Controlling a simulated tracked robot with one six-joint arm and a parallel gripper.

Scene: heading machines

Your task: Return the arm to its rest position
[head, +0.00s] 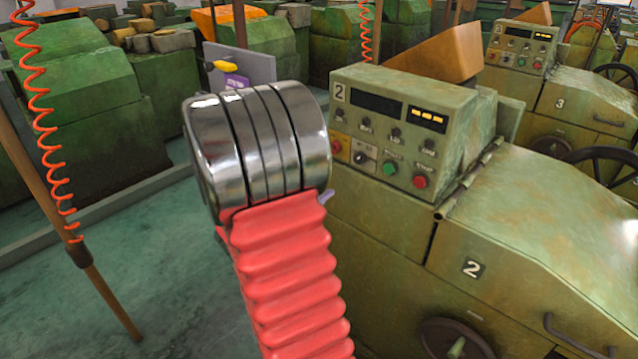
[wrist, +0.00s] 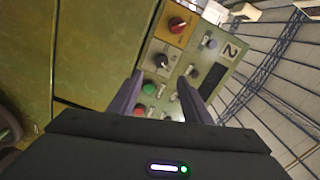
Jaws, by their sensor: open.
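My arm, with a red ribbed sleeve and shiny metal rings, rises through the middle of the head view, in front of and left of the machine 2 control panel (head: 385,128). My gripper (wrist: 160,92) shows in the wrist view as two dark purple fingers, spread apart with nothing held between them. Beyond the fingers is the same control panel (wrist: 222,68), with red, black and green knobs and a "2" label. In the head view my gripper is almost wholly hidden behind the arm. The gap between the fingertips and the panel cannot be judged.
Machine 2's green sloped cover (head: 540,220) fills the right, with machine 3 (head: 585,100) behind it. A brown post (head: 50,180) and an orange coiled hose (head: 38,95) stand at left. A grey board (head: 258,68) stands behind the arm. Floor (head: 150,270) is open at lower left.

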